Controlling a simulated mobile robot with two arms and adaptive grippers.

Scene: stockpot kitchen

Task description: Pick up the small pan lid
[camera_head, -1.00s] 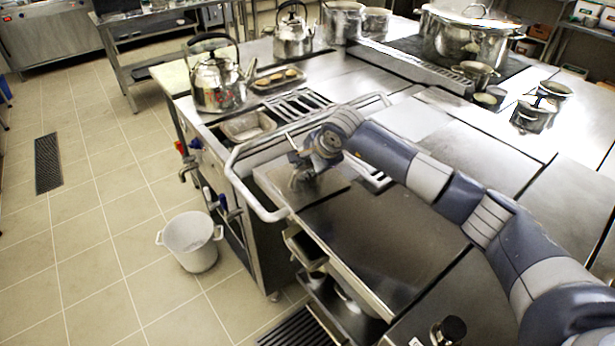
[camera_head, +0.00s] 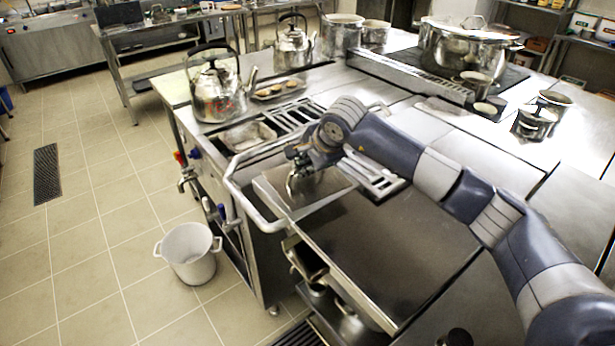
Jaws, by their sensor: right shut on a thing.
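The small pan lid (camera_head: 325,194) is a flat, rectangular metal plate at the near left end of the range, beside the bent handrail. My right gripper (camera_head: 297,182) is above it, with its fingers pointing down, and is shut on it. The fingers and the lid's grip are small and partly hidden by my wrist. I cannot tell how far the lid is above the surface under it. My left gripper is not in view.
The handrail (camera_head: 238,190) curves close around the lid's left side. A shallow metal pan (camera_head: 247,136) and a slotted grate (camera_head: 297,112) lie behind it. Two kettles (camera_head: 217,92) stand farther back. The dark flat top (camera_head: 385,240) in front is clear. A white bucket (camera_head: 188,255) stands on the floor.

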